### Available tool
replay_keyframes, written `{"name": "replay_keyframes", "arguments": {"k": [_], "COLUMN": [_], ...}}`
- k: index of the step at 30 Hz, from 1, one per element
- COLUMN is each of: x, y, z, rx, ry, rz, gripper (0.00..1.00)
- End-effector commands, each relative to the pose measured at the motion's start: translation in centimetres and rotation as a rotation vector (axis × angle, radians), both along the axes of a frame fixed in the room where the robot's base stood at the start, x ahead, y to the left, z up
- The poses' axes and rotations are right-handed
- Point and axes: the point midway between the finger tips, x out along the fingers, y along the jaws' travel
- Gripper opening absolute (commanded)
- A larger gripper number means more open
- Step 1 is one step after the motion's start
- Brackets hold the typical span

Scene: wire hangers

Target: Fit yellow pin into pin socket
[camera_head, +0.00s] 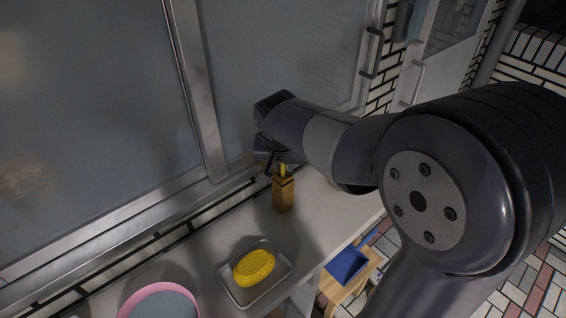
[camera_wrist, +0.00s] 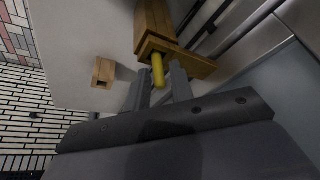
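The yellow pin (camera_head: 283,170) sticks up from the top of an upright wooden block (camera_head: 284,196) on the counter. In the wrist view the pin (camera_wrist: 157,70) comes out of the wooden block (camera_wrist: 155,25). My gripper (camera_wrist: 161,75) has one finger on each side of the pin's free end, with narrow gaps showing, so it looks open around it. In the head view my gripper (camera_head: 276,163) is just above the block. A small wooden block with a dark square hole (camera_wrist: 103,72), which looks like the pin socket, stands apart on the counter; my arm seems to hide it in the head view.
A grey tray (camera_head: 230,290) with a yellow sponge (camera_head: 254,268) and a pink-rimmed round dish (camera_head: 160,288) are on the counter (camera_head: 318,205). A metal-framed window (camera_head: 205,100) rises close behind the gripper. A wooden stand with a blue item (camera_head: 346,265) is below the counter edge.

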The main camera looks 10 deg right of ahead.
Motion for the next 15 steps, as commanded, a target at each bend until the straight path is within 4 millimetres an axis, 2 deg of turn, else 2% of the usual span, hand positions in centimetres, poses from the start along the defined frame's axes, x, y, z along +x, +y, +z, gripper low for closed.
{"name": "replay_keyframes", "arguments": {"k": [3, 11, 15], "x": [0.0, 0.0, -0.3], "y": [0.0, 0.0, 0.1], "z": [0.0, 0.2, 1.2], "rx": [0.0, 0.0, 0.002], "ry": [0.0, 0.0, -0.004], "rz": [0.0, 0.0, 0.001], "gripper": [0.32, 0.32, 0.32]}}
